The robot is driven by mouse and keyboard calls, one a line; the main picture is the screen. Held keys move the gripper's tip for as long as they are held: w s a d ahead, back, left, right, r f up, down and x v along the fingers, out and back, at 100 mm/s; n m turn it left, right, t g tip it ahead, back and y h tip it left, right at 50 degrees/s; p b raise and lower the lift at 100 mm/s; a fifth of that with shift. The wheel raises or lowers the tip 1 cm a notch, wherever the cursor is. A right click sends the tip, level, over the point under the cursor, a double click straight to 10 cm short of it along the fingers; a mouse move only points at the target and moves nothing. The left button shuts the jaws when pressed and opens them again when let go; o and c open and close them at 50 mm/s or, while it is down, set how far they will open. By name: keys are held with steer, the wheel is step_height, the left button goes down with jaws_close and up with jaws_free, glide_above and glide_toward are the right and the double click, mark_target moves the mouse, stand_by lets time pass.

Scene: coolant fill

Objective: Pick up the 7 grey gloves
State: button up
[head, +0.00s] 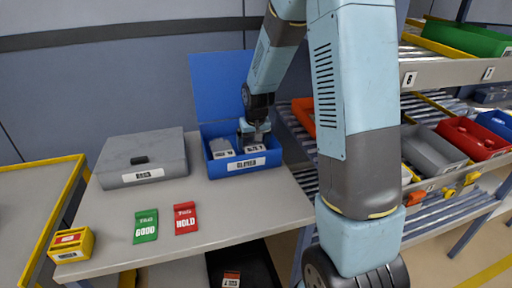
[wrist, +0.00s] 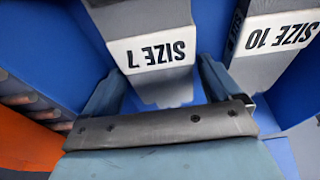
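The grey size 7 gloves (wrist: 160,90) are a grey pack with a white "SIZE 7" label, upside down in the wrist view. In the head view they lie in the right part of a blue box (head: 245,165), partly hidden by my gripper (head: 255,136). In the wrist view my gripper's fingers (wrist: 160,76) are apart, one on each side of the size 7 pack, with blue showing beside the right finger. I cannot tell whether either finger touches it. A grey size 10 pack (wrist: 275,45) lies beside it, on the left in the head view (head: 221,148).
The box's blue lid (head: 218,88) stands open behind. A grey lidded case (head: 140,158), a green GOOD card (head: 146,226), a red HOLD card (head: 185,218) and a small yellow box (head: 72,246) are on the bench (head: 215,210). Shelves with bins stand at the right.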

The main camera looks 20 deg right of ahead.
steer(key=c, duration=0.8)
